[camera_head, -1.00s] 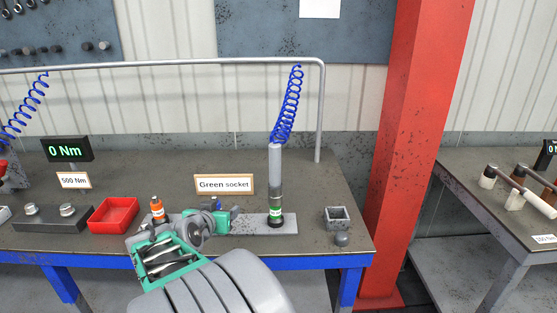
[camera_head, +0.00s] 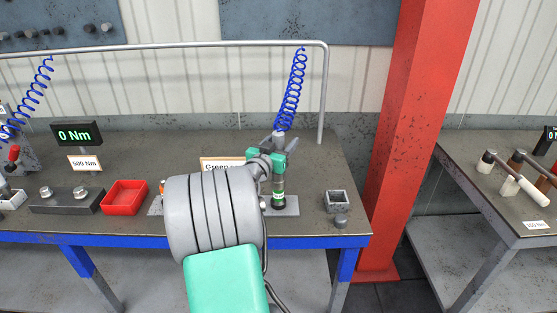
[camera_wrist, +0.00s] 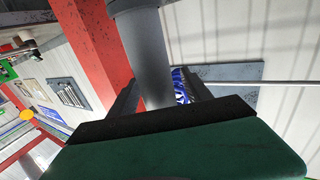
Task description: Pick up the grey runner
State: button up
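The grey runner (camera_head: 278,182) stands upright on the bench, with a green band near its foot and a blue coiled hose above it. My gripper (camera_head: 280,146) is at its upper part, with a finger on each side. In the wrist view the runner (camera_wrist: 148,55) is a grey cylinder between the two dark fingers (camera_wrist: 160,85). A gap shows between it and the right finger, so the gripper looks open around it. My arm hides part of the bench and of the "Green socket" sign (camera_head: 222,163).
A small grey open box (camera_head: 338,202) and a grey knob (camera_head: 341,220) are right of the runner. A red tray (camera_head: 125,197) lies left. A metal rail (camera_head: 323,95) comes down behind, and a red column (camera_head: 410,130) stands at the right.

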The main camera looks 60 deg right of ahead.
grip_shut()
dwell(0.4)
dwell(0.8)
jog(key=shift+r, duration=0.2)
